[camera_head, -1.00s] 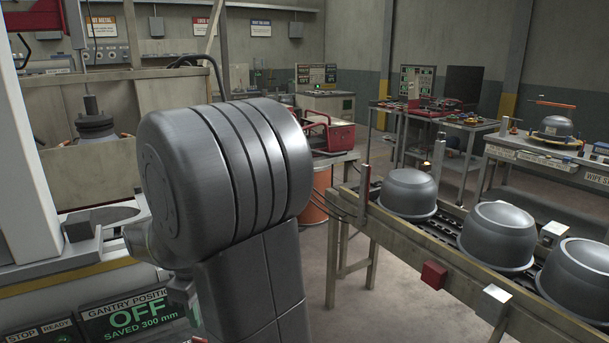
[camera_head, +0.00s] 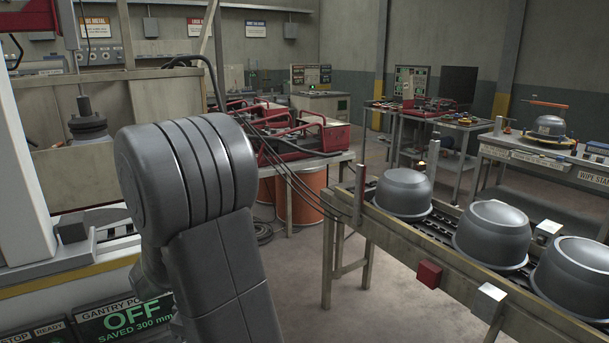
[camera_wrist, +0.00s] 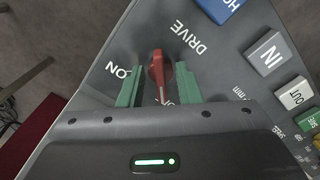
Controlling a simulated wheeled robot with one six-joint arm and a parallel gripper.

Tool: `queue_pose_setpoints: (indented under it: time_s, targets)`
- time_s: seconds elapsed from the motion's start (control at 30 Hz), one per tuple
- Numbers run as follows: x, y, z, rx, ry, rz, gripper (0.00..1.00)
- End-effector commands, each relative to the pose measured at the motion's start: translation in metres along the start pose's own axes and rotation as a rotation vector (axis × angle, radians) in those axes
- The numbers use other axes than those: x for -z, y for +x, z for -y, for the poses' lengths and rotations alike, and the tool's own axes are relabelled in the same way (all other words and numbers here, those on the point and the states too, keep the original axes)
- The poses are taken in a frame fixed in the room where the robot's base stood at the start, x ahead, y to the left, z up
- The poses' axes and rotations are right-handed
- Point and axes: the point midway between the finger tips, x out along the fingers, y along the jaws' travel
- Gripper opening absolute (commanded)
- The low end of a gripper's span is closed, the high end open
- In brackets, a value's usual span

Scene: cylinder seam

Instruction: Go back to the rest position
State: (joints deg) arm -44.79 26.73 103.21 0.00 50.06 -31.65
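My gripper (camera_wrist: 159,78) shows in the wrist view with two green fingers. They are apart, one on each side of a red rotary knob (camera_wrist: 157,70), with a visible gap beside the knob. The knob sits on a grey control panel (camera_wrist: 235,60) marked DRIVE, with ON at its left and a partly hidden label below it. A light line on the knob points down toward my gripper. In the head view my gripper is hidden; my grey arm fills the left centre, in front of a display (camera_head: 128,318) reading OFF and SAVED 300 mm.
A conveyor (camera_head: 390,228) with grey domed shells (camera_head: 404,192) runs along the right. A bench (camera_head: 330,160) with red toolboxes (camera_head: 300,135) stands behind my arm, an orange drum (camera_head: 310,192) below it. Open floor (camera_head: 300,290) lies between my arm and the conveyor.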

Motion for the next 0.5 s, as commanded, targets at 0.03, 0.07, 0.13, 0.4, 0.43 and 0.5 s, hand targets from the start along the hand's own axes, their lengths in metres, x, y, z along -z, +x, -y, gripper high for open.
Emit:
queue_pose_setpoints:
  time_s: [0.03,0.07,0.13,0.4,0.43,0.5]
  targets:
    - [0.0,-0.001,0.0,-0.001,-0.002,-0.001,0.31]
    - [0.0,-0.003,0.0,-0.001,-0.005,-0.001,0.31]
    - [0.001,-0.008,-0.001,-0.001,-0.017,-0.002,0.31]
    - [0.001,-0.054,-0.001,-0.004,-0.017,-0.005,0.31]
    - [0.001,-0.06,-0.001,-0.004,-0.017,-0.006,0.31]
    - [0.001,-0.074,-0.001,-0.004,-0.017,-0.006,0.31]
